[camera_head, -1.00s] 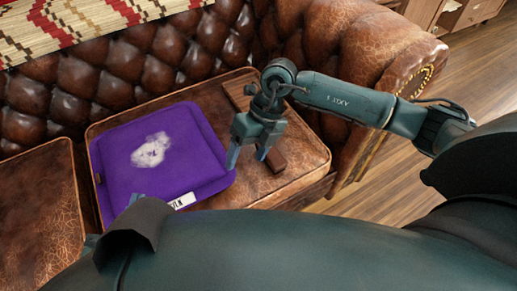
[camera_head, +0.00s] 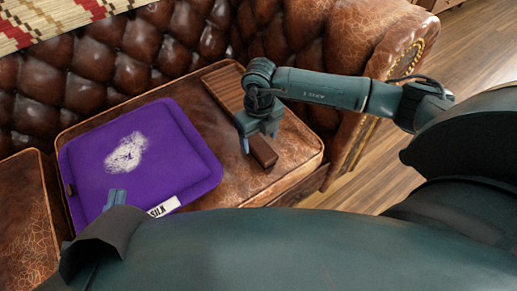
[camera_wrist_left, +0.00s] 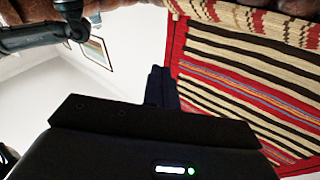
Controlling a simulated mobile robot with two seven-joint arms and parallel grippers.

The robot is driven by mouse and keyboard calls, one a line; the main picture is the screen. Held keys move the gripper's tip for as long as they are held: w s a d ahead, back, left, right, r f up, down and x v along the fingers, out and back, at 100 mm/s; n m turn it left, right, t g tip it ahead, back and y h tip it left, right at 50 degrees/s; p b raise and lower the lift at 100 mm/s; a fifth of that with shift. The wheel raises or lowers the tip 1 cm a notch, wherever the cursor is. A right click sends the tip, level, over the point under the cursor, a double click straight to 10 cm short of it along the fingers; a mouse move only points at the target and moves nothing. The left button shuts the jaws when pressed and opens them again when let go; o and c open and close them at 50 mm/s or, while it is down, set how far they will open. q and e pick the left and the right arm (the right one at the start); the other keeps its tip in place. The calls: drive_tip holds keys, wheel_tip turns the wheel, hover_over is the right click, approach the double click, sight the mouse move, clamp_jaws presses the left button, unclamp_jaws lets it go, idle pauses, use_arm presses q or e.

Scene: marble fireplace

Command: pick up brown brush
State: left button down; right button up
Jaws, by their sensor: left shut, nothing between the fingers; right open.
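A brown block-like piece (camera_head: 263,152), which looks like the brush, lies on the right part of the brown leather seat (camera_head: 295,150). My right gripper (camera_head: 259,140) is open, pointing down right over this piece. Its fingers appear to be on either side of it; whether they touch it I cannot tell. My left gripper (camera_head: 116,197) is shut and empty, low at the left in front of the purple cushion; its fingertips (camera_wrist_left: 161,86) also show in the left wrist view. The right gripper hides part of the brown piece.
A purple cushion (camera_head: 185,165) with a pale print lies left of the brown piece. A slatted brown wooden piece (camera_head: 222,88) lies behind the right gripper. The sofa's tufted back (camera_head: 150,45) and rolled arm (camera_head: 375,40) bound the seat. A striped blanket (camera_wrist_left: 250,70) shows in the left wrist view.

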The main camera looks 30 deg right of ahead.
wheel_tip(320, 180, down, 4)
drive_tip(key=shift+w+f+b, duration=0.1)
drive_tip(key=shift+f+b, duration=0.05)
drive_tip(key=shift+b, duration=0.65)
use_arm(q)
drive_tip(key=shift+w+d, duration=0.1)
drive_tip(key=shift+d, duration=0.1)
use_arm(e)
drive_tip(key=c, duration=1.1)
